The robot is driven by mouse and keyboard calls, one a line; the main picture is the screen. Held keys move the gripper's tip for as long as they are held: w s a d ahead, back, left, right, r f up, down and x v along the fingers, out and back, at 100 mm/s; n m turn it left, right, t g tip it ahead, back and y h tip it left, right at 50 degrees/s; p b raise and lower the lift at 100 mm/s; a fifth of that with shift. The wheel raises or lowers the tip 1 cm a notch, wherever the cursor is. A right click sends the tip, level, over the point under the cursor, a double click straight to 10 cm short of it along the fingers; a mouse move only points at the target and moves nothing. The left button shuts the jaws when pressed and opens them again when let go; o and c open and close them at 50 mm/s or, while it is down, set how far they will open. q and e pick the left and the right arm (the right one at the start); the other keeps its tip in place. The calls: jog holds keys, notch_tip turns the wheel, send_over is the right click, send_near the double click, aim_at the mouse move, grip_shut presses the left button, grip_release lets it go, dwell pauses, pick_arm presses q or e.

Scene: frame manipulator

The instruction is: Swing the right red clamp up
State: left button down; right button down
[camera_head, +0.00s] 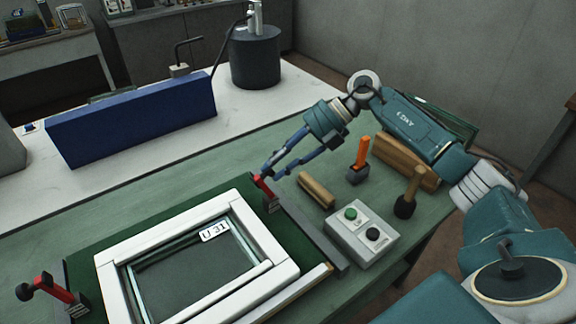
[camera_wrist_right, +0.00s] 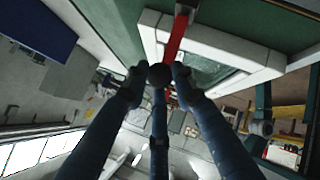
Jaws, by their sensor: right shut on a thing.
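The right red clamp (camera_head: 267,190) stands at the far right corner of the white frame (camera_head: 283,254). Its red lever leans up toward my right gripper (camera_head: 270,172). In the right wrist view the red lever (camera_wrist_right: 174,38) ends in a dark knob (camera_wrist_right: 160,75). The blue fingers of my right gripper (camera_wrist_right: 157,77) are closed around that knob end. The fingers partly hide the knob in the head view. The left red clamp (camera_head: 55,289), with a black knob, is at the frame's near left. My left gripper is not in view.
A grey button box (camera_head: 362,234), a wooden block (camera_head: 317,190), an orange-handled tool (camera_head: 362,152) and a mallet (camera_head: 411,190) lie right of the frame. A blue box (camera_head: 135,120) stands behind.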

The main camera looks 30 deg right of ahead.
jog(key=shift+w+d+f+m+t+y+b, duration=0.1)
jog(key=shift+d+f+m+y+b, duration=0.15)
jog(key=shift+d+y+b, duration=0.55)
jog(key=shift+w+d+f+m+t+y+b, duration=0.15)
jog(key=shift+d+f+y+b, duration=0.2)
jog(key=shift+d+y+b, duration=0.5)
jog(key=shift+d+f+m+t+y+b, duration=0.1)
jog(key=shift+d+f+m+y+b, duration=0.3)
jog(key=shift+y+b, duration=0.7)
jog(key=shift+d+r, duration=0.1)
